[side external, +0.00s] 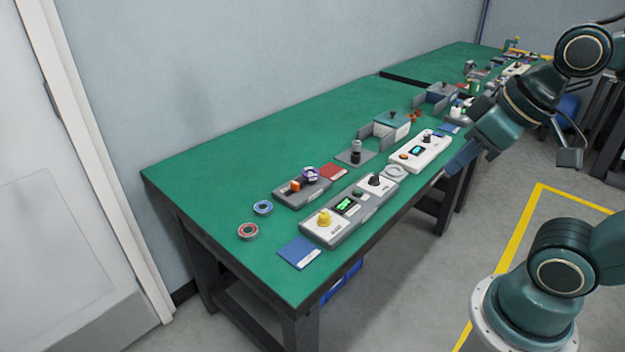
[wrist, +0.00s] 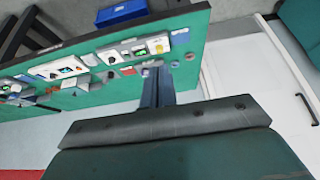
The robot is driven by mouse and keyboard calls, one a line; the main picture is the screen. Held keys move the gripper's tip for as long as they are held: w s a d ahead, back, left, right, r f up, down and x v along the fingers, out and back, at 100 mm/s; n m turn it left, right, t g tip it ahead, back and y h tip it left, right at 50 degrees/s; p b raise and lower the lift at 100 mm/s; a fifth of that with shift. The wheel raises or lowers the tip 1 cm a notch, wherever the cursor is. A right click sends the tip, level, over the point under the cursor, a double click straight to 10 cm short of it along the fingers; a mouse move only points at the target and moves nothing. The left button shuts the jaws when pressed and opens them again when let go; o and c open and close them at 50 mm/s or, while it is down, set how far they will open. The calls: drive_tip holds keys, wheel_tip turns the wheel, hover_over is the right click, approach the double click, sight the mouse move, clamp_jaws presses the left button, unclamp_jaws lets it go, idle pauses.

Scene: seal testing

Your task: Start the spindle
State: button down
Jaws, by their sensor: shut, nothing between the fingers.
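A grey-white control box (side external: 333,232) lies along the front edge of the green bench. It has a yellow knob (side external: 324,218), a green-lit display (side external: 346,204), a green button (side external: 358,194) and a black lever (side external: 376,180). The same box also shows in the wrist view (wrist: 124,46), with its yellow knob (wrist: 160,47). I cannot read which control is the spindle's. A second white box (side external: 432,152) with a blue display and black knob sits further right. My gripper (side external: 458,163) is shut and empty, near the bench's front edge by this second box, touching neither.
A grey tray (side external: 318,191) holds an orange part and a purple ring. A blue ring (side external: 263,207), a red ring (side external: 248,231) and a blue card (side external: 299,252) lie nearby. A post on a plate (side external: 355,153) and a grey fixture (side external: 390,127) stand behind. The bench's back left is clear.

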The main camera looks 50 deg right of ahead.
drive_tip(key=shift+w, duration=0.1)
idle(0.3)
drive_tip(key=m+t+y, duration=0.1)
drive_tip(key=m+t, duration=0.3)
drive_tip(key=m, duration=0.4)
hover_over(358, 192)
wheel_tip(358, 192, down, 18)
drive_tip(key=shift+s+d, duration=0.2)
drive_tip(key=shift+s, duration=0.25)
drive_tip(key=shift+f, duration=4.35)
